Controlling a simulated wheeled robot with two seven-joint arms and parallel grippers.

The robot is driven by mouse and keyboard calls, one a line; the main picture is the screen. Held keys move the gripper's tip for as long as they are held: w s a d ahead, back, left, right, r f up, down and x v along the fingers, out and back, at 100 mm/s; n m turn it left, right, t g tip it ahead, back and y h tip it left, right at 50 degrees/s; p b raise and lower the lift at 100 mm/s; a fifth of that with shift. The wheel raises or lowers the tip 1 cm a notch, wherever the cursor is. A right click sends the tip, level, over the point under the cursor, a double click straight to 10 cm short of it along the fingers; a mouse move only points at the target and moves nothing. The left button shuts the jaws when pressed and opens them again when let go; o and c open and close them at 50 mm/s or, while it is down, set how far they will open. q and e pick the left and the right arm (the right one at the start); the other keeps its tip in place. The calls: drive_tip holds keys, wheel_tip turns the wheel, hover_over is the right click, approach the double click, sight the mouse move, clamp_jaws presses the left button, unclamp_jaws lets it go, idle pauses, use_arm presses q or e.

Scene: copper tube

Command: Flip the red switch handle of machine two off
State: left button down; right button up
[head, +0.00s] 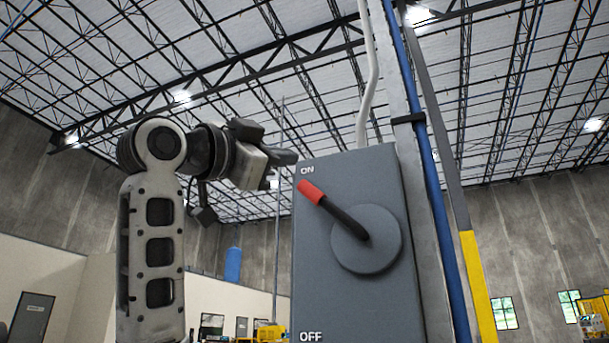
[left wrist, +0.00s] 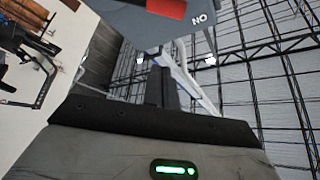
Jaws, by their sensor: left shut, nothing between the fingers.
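The grey switch box (head: 340,290) stands at the centre right of the head view, marked ON at its top and OFF at its bottom. Its black lever with a red handle (head: 311,192) points up and left, the red end just below ON. My left gripper (head: 288,157) is shut and empty, a little above and left of the red handle, apart from it. In the left wrist view the red handle (left wrist: 167,8) shows at the top edge, beyond the shut fingers (left wrist: 160,88). My right gripper is not in view.
A blue pipe (head: 430,190) and a yellow and grey post (head: 477,280) run along the right side of the box. A white conduit (head: 369,80) rises from its top. Open air lies left of the box, around my left arm.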

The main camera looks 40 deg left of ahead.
use_arm(q)
wheel_tip(320, 180, up, 4)
drive_tip(key=p, duration=0.4)
hover_over(330, 208)
drive_tip(key=s, duration=0.3)
drive_tip(key=a+f, duration=0.2)
drive_tip(key=f, duration=0.1)
drive_tip(key=shift+w+a+f, duration=0.15)
drive_tip(key=shift+w+a, duration=0.05)
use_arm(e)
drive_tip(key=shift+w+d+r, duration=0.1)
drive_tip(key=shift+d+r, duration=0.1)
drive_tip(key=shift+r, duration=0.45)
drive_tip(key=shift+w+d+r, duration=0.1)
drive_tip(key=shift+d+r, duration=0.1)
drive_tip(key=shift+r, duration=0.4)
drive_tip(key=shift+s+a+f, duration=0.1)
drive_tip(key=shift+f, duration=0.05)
